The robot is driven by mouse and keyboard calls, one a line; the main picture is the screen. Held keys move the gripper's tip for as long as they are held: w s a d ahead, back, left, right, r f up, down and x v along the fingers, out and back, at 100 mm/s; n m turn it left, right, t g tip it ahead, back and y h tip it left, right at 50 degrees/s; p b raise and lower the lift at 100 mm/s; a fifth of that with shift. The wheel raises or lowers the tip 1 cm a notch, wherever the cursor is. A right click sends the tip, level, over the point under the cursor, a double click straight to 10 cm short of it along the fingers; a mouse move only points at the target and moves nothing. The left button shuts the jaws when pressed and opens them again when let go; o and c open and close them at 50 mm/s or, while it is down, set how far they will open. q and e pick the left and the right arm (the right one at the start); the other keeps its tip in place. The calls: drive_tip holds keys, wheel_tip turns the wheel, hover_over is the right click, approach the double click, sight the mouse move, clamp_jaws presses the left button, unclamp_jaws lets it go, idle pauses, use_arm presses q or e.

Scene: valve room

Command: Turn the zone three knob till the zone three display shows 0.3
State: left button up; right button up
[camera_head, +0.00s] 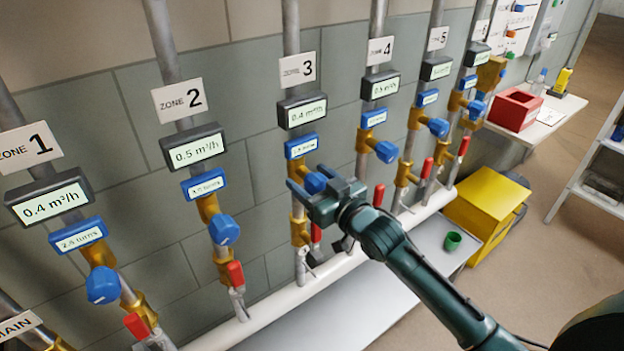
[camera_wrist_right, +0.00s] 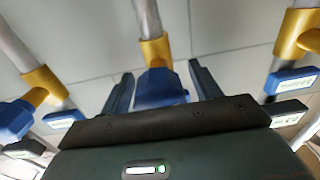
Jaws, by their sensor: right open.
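The zone three display (camera_head: 302,111) reads 0.4 m³/h, below the sign marked 3 (camera_head: 298,69). Under it is a blue turns counter (camera_head: 301,146), too small to read surely. The blue zone three knob (camera_head: 315,183) sits below that on a brass valve, partly hidden by my gripper. My right gripper (camera_head: 302,180) is at this knob, its jaws open. In the right wrist view the knob (camera_wrist_right: 160,88) lies between the two open fingers, with a gap visible on each side. My left gripper is not in view.
Zone two knob (camera_head: 224,229) and zone four knob (camera_head: 386,151) flank it on neighbouring pipes. Red-handled levers, such as one under zone two (camera_head: 236,273), stand below. A white rail pipe (camera_head: 290,298) runs along the bottom. A yellow box (camera_head: 486,208) and green cup (camera_head: 453,241) are at right.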

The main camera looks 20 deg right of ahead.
drive_tip(key=shift+c, duration=0.2)
drive_tip(key=c, duration=0.9)
drive_tip(key=shift+r+m+p, duration=0.25)
drive_tip(key=shift+m+p, duration=0.75)
drive_tip(key=shift+p, duration=0.1)
drive_tip(key=shift+c, duration=0.2)
drive_tip(key=shift+m+p, duration=0.35)
drive_tip(key=shift+m, duration=0.25)
drive_tip(key=shift+f+m, duration=0.2)
drive_tip(key=shift+m, duration=0.4)
drive_tip(key=o, duration=0.6)
drive_tip(key=shift+c, duration=0.2)
drive_tip(key=o, duration=0.4)
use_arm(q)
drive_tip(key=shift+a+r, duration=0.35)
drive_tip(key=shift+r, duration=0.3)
